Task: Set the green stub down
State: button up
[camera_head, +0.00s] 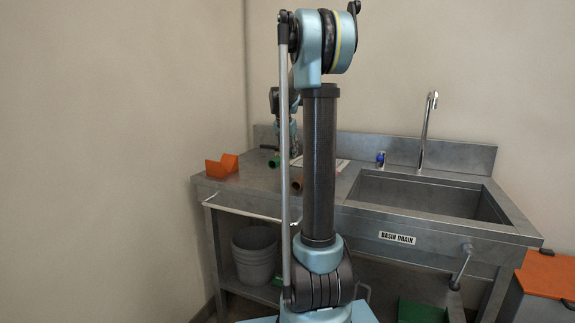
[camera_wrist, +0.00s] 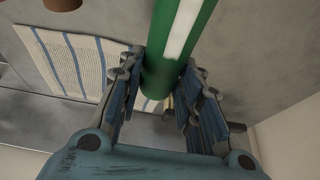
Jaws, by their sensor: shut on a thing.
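The green stub (camera_wrist: 172,62), a green tube with a white stripe, runs between the fingers of my gripper (camera_wrist: 160,78) in the wrist view. The fingers are shut on its sides. In the head view a small green piece (camera_head: 275,161) shows just above or on the left part of the steel counter (camera_head: 240,184), below my gripper (camera_head: 284,148). My own arm hides much of that area. I cannot tell whether the stub touches the counter.
An orange angled block (camera_head: 222,166) sits on the counter's left end. A brown pipe piece (camera_head: 297,184) lies near my arm. A blue-striped cloth (camera_wrist: 80,64) lies beside the stub. The sink basin (camera_head: 425,196) and faucet (camera_head: 427,130) are to the right.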

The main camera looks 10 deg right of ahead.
aim_at(285, 153)
jog(key=shift+s+a+f, duration=0.1)
jog(key=shift+f, duration=2.35)
jog(key=o, duration=1.1)
jog(key=v, duration=1.2)
jog(key=shift+s, duration=0.2)
